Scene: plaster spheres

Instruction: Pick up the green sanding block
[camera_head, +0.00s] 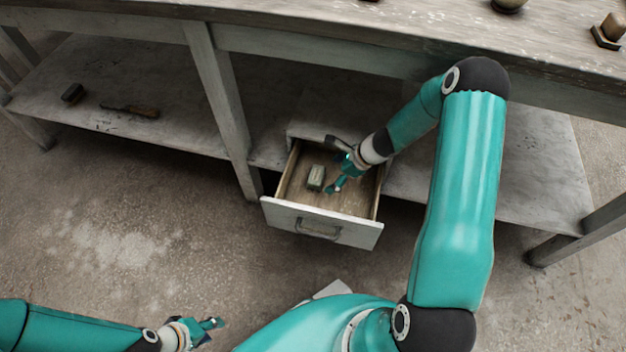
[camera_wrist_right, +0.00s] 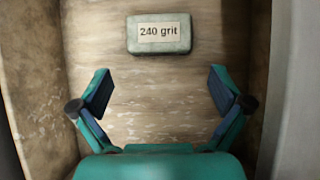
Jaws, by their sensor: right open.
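The green sanding block (camera_head: 316,177) lies in the open drawer (camera_head: 318,231) under the workbench. In the right wrist view the block (camera_wrist_right: 159,47) is a pale green rounded slab with a label reading "240 grit", lying flat on the drawer floor (camera_wrist_right: 155,95). My right gripper (camera_head: 337,184) reaches into the drawer just right of the block. In the wrist view my right gripper (camera_wrist_right: 159,90) is open and empty, with the block beyond its fingertips, roughly centred between them. My left gripper (camera_head: 211,329) hangs low at the bottom left, apart from the drawer; its fingers are too small to judge.
The drawer walls (camera_wrist_right: 32,85) stand close on both sides of my right gripper. The bench top (camera_head: 420,35) overhangs behind the drawer. A lower shelf (camera_head: 160,75) holds a dark block (camera_head: 73,93) and a brush-like tool (camera_head: 130,108). The floor at left is clear.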

